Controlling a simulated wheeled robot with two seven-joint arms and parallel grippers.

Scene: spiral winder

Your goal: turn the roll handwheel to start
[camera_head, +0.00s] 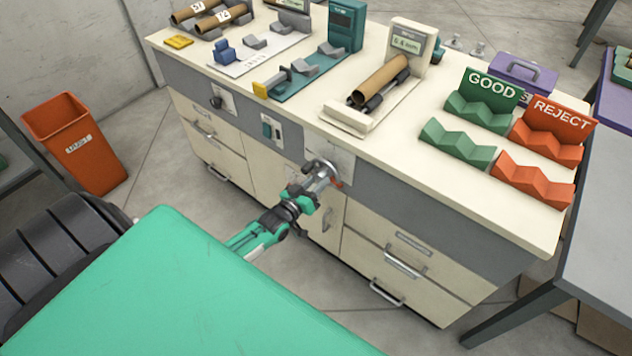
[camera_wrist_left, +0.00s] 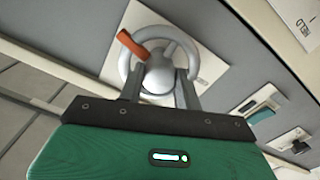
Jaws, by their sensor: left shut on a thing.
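The roll handwheel (camera_head: 322,172) is a grey wheel on a white plate on the front panel of the bench. It also shows in the left wrist view (camera_wrist_left: 186,47), with a round hub and an orange-red mark or handle (camera_wrist_left: 132,45) at its upper left. My left gripper (camera_head: 312,186) is at the handwheel, and in the left wrist view its two fingers (camera_wrist_left: 160,88) reach to either side of the hub. It is shut on the handwheel. The exact finger contact is partly hidden by the wheel. My right gripper is in neither view.
A cardboard tube (camera_head: 380,80) lies on a gauge stand on the bench top (camera_head: 300,130). Green GOOD (camera_head: 458,142) and orange REJECT (camera_head: 533,178) racks stand at the right. An orange bin (camera_head: 80,145) stands on the floor at left.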

